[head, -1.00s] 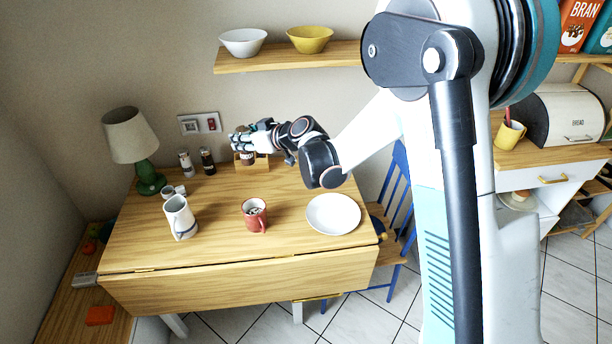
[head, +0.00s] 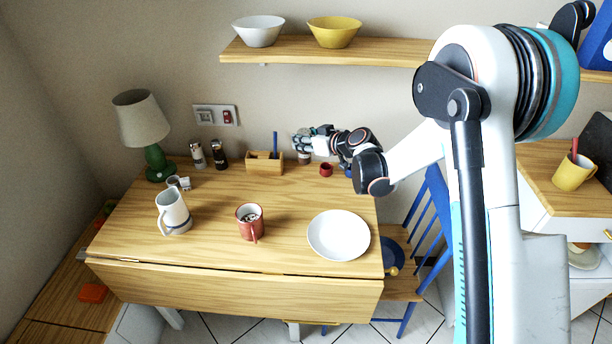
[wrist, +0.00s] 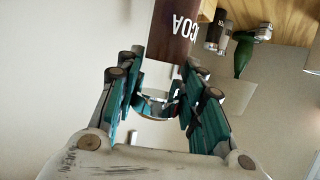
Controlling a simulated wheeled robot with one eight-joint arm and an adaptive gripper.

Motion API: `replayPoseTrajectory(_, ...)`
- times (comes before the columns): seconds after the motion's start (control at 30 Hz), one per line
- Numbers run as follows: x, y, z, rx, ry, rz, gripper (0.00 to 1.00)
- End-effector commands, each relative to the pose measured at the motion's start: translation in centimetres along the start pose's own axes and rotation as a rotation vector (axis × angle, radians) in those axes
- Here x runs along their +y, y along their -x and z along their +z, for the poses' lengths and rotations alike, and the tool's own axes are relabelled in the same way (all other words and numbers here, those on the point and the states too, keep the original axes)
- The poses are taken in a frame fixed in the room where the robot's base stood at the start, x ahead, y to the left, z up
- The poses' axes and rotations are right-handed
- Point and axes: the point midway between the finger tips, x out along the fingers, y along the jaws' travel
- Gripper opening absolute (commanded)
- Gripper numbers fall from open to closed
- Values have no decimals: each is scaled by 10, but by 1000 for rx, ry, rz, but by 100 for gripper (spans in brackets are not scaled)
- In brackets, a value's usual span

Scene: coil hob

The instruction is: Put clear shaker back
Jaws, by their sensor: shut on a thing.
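My gripper (wrist: 155,110) is shut on the clear shaker (wrist: 172,35), which has brown contents and white lettering ending in "COA". In the wrist view, the fingers sit around its metallic top, and the brown body runs to the upper edge, partly cut off. In the head view, my gripper (head: 308,142) is over the back of the table, and the shaker (head: 304,158) shows small below it, partly hidden. I cannot tell whether its base touches the table. A pale shaker (head: 198,155) and a dark shaker (head: 219,155) stand together at the back left.
A wooden holder (head: 262,166) with a blue item stands left of my gripper, a small red pot (head: 326,170) just right. A green lamp (head: 156,160), white jug (head: 173,213), red mug (head: 250,224) and white plate (head: 338,236) stand on the table. A shelf (head: 380,52) is above.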

Motion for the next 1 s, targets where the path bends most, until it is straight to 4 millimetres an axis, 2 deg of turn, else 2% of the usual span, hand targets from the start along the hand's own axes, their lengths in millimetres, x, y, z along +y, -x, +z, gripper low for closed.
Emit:
replayPoseTrajectory(0.03, 0, -7, 16, 0, 0, 0, 9)
replayPoseTrajectory(0.1, 0, -13, 31, 0, 0, 0, 9)
replayPoseTrajectory(0.3, 0, -27, 64, 0, 0, 0, 9)
replayPoseTrajectory(0.57, 0, -33, 78, 0, 0, 0, 9)
replayPoseTrajectory(0.8, 0, -47, 110, 0, 0, 0, 9)
replayPoseTrajectory(1.0, 0, -47, 111, 0, 0, 0, 9)
